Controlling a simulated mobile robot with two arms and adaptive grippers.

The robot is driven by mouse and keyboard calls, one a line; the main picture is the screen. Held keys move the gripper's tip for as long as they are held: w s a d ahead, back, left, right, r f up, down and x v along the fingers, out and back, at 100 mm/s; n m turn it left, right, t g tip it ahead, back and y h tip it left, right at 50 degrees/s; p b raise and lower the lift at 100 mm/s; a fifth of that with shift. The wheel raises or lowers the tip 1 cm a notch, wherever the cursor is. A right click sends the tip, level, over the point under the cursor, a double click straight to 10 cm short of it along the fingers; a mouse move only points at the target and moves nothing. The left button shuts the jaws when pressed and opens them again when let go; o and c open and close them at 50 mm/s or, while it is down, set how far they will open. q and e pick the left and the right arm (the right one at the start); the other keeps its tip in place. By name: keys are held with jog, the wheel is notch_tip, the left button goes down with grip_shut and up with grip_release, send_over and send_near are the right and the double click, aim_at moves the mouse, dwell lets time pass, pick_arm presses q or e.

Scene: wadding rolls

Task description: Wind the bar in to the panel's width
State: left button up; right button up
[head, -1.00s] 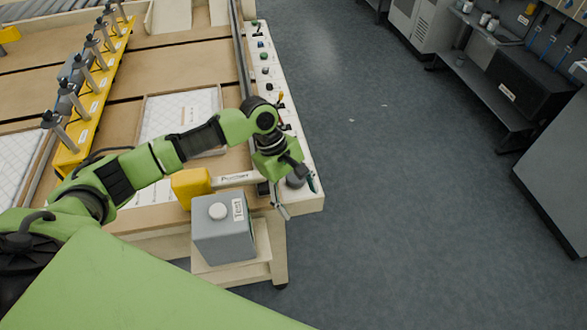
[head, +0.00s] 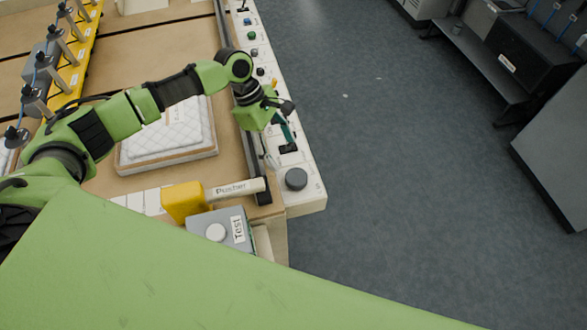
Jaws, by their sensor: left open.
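The yellow bar (head: 75,75) with several upright grey spindles lies across the wooden table at the upper left. The white quilted panel (head: 165,140) lies in a shallow wooden frame on the table, right of the bar, partly hidden by my left arm. My left gripper (head: 278,138) is open and empty over the white control strip (head: 312,192) on the table's right edge, close to a black rectangular control (head: 289,149). I cannot tell whether it touches it. A dark round knob (head: 296,179) sits nearer on the strip. My right gripper is out of view.
A yellow block with a white handle marked Pusher (head: 237,189) lies at the table's near edge. A grey box marked Test (head: 217,230) stands before it. More small knobs (head: 251,35) line the strip. Open floor (head: 400,180) lies to the right, with a bench (head: 475,60) beyond.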

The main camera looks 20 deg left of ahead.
pick_arm(q)
jog(key=p, duration=0.1)
send_over(295, 176)
jog(key=a, duration=0.2)
notch_tip(295, 176, down, 5)
jog(key=shift+f, duration=0.1)
jog(key=x, duration=0.4)
jog(key=shift+w+a+f, duration=0.1)
jog(key=shift+w, duration=0.05)
jog(key=shift+d+f, duration=0.2)
jog(key=shift+f, duration=0.3)
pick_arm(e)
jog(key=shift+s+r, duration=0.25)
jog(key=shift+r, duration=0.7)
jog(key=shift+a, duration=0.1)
pick_arm(q)
jog(key=c, duration=1.1)
